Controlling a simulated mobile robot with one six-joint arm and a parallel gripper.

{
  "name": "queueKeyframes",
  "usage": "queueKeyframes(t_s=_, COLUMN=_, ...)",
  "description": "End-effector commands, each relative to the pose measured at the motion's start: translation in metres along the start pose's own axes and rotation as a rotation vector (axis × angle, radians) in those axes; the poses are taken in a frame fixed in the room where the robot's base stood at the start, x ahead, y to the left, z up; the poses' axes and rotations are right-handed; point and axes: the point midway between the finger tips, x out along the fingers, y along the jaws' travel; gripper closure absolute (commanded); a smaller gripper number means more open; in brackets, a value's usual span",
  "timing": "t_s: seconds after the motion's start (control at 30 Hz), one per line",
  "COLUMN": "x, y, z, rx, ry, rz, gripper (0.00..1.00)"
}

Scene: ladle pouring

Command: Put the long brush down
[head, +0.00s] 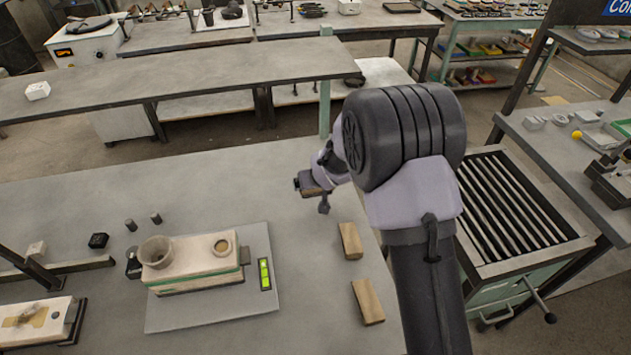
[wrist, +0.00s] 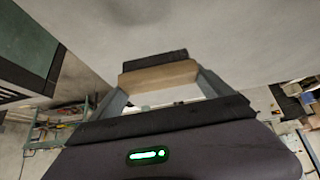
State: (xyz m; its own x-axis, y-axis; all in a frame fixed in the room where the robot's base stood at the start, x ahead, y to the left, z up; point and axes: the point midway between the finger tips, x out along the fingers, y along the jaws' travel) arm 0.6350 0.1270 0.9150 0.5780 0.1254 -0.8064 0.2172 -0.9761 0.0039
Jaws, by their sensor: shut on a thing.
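My gripper (head: 324,186) is above the right part of the grey table (head: 215,195). It is shut on the long brush, whose brown wooden body (head: 312,191) shows small and partly hidden in the head view. In the wrist view the brush's tan wooden part (wrist: 160,75) spans between the two fingers, with a dark strip along its far side. The brush appears to be clear of the table. Two wooden blocks (head: 350,241) (head: 368,302) lie on the table near its right edge, below and to the right of my gripper.
A moulding box (head: 195,277) with a cup and a round hole stands on a grey plate (head: 212,318), beside a green level (head: 265,274). Small dark pieces (head: 98,240) lie further left. A slatted grate (head: 522,205) is right of the table. The table's middle is bare.

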Motion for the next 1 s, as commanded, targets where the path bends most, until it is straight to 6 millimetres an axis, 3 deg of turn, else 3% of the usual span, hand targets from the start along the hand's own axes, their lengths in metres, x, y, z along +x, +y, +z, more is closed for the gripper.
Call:
queueKeyframes(t_s=0.03, x=0.019, y=-0.001, z=0.014, rx=0.000, ry=0.001, rz=-0.001, gripper=0.74)
queueKeyframes(t_s=0.1, x=0.032, y=-0.001, z=0.024, rx=-0.001, ry=0.000, rz=0.000, gripper=0.74)
queueKeyframes(t_s=0.47, x=0.031, y=-0.001, z=0.023, rx=-0.001, ry=0.000, rz=0.000, gripper=0.74)
queueKeyframes(t_s=0.5, x=0.030, y=-0.001, z=0.023, rx=-0.001, ry=0.000, rz=0.000, gripper=0.04)
queueKeyframes(t_s=0.53, x=0.030, y=-0.001, z=0.023, rx=-0.001, ry=0.000, rz=-0.001, gripper=0.00)
queueKeyframes(t_s=0.8, x=0.024, y=-0.001, z=0.018, rx=-0.001, ry=0.000, rz=-0.001, gripper=0.00)
queueKeyframes(t_s=0.87, x=0.015, y=-0.001, z=0.019, rx=-0.001, ry=0.001, rz=-0.001, gripper=0.00)
queueKeyframes(t_s=1.0, x=-0.027, y=-0.001, z=0.017, rx=-0.001, ry=0.002, rz=-0.001, gripper=0.00)
